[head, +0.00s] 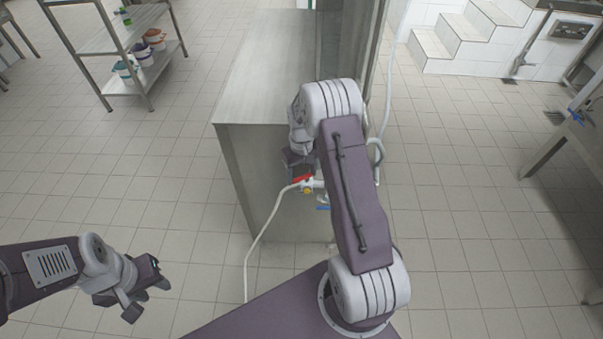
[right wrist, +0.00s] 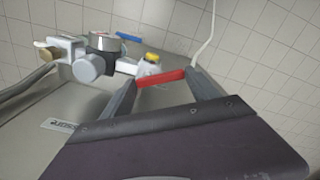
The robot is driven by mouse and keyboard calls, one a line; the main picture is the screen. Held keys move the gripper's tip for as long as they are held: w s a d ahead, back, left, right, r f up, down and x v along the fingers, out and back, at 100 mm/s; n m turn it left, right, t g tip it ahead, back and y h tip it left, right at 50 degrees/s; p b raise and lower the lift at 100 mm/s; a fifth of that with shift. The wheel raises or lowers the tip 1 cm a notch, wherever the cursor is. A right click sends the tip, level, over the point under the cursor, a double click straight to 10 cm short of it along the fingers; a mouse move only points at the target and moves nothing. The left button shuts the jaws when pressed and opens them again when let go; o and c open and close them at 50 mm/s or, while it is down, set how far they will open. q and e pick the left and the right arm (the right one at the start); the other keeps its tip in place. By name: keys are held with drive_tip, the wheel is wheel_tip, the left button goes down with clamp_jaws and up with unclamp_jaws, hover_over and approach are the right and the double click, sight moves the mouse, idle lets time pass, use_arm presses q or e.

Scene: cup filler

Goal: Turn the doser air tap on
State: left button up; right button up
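The air tap's red lever (head: 302,178) shows in the head view at the near side of the steel cabinet, beside a white fitting and a pale hose. In the right wrist view the red lever (right wrist: 160,78) lies across the gap at the fingertips. My right gripper (right wrist: 161,80) is open, its fingers spread to either side of the lever; whether they touch it I cannot tell. In the head view my right gripper (head: 298,165) is partly hidden by my arm. My left gripper (head: 146,297) is open and empty above the floor at lower left.
The steel cabinet (head: 262,85) stands just ahead. A blue handle (head: 323,208) sits below the red lever. The pale hose (head: 258,245) hangs to the floor. A shelf rack (head: 150,75) stands at upper left. The tiled floor at left is clear.

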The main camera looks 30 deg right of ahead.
drive_tip(key=shift+w+r+m+p, duration=0.1)
drive_tip(key=shift+w+m+p, duration=0.1)
drive_tip(key=shift+m+p, duration=0.7)
drive_tip(key=shift+w+d+m+p, duration=0.1)
drive_tip(key=shift+w+m+p, duration=0.1)
drive_tip(key=shift+m, duration=0.85)
drive_tip(key=shift+w+d+m+p, duration=0.1)
drive_tip(key=shift+w+m, duration=0.05)
drive_tip(key=shift+m, duration=0.9)
drive_tip(key=o, duration=1.4)
wheel_tip(320, 180, up, 9)
drive_tip(key=shift+f, duration=0.1)
